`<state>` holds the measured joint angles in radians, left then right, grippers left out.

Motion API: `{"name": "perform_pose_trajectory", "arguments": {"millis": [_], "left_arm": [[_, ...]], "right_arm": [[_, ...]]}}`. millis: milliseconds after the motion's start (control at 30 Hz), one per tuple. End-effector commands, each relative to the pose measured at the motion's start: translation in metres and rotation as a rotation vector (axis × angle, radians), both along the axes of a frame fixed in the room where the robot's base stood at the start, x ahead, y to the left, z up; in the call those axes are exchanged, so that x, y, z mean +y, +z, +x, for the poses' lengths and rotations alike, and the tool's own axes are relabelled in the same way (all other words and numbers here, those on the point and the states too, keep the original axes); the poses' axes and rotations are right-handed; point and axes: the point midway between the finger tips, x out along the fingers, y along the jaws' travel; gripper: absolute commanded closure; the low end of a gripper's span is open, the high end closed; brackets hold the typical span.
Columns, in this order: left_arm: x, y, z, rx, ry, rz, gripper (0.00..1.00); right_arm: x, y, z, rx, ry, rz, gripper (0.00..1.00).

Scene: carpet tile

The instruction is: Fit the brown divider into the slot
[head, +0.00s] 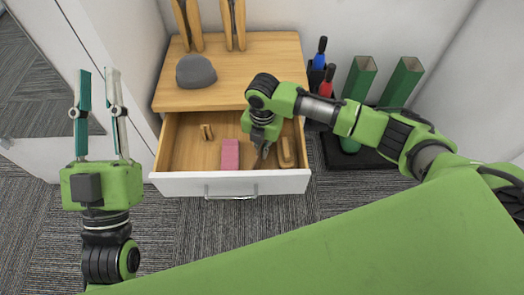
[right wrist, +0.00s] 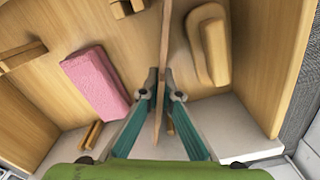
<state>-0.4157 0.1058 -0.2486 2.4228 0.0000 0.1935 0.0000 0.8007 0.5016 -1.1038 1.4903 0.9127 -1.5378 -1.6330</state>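The brown divider (right wrist: 164,50) is a thin board seen nearly edge-on in the right wrist view. My right gripper (right wrist: 162,88) is shut on it, one finger on each side, inside the open drawer (head: 180,148). In the head view my right gripper (head: 263,150) hides most of the divider. Small paired wooden holders that form slots show in the drawer, one at the far side (right wrist: 128,8) and one at the front wall (right wrist: 91,134). Whether the divider sits in a slot I cannot tell. My left gripper (head: 98,112) is open and empty, outside the drawer.
A pink block (head: 230,154) lies in the drawer left of the divider. A tan wooden piece (head: 287,152) lies right of it. A grey dome (head: 195,71) rests on the cabinet top (head: 240,88). Green tubes (head: 360,77) and blue- and red-handled tools (head: 321,50) stand at right.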

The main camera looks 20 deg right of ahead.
Motion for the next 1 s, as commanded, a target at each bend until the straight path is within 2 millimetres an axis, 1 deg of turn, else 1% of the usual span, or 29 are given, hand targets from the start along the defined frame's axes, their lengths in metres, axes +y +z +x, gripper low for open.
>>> {"name": "perform_pose_trajectory", "arguments": {"millis": [100,400,467,500,800,933,1000], "left_arm": [[0.0002,0.0025,-0.0017,-0.012,-0.001,-0.004,0.77],[0.0000,0.0011,-0.0003,-0.003,0.000,-0.001,0.77],[-0.0001,0.0004,0.0000,-0.001,0.000,0.000,0.77],[-0.0001,0.0004,0.0000,-0.001,0.000,0.000,0.77],[0.0001,0.0000,0.0000,0.000,0.000,0.000,0.77],[0.0003,0.0021,-0.0006,-0.005,0.000,-0.001,0.77],[-0.0004,-0.0051,0.0049,0.039,0.002,0.010,0.77]], "right_arm": [[0.0002,-0.0008,0.0002,-0.001,0.000,0.001,1.00],[0.0004,-0.0036,-0.0001,0.001,0.000,0.001,1.00],[0.0003,-0.0035,0.0001,-0.001,0.001,0.001,0.83],[0.0004,-0.0035,0.0001,0.000,0.001,0.000,0.79],[0.0002,-0.0030,0.0001,0.000,0.000,0.000,0.79],[0.0001,0.0021,0.0000,0.000,0.000,0.000,0.79],[0.0002,0.0062,0.0000,0.000,0.000,0.000,0.79]]}}
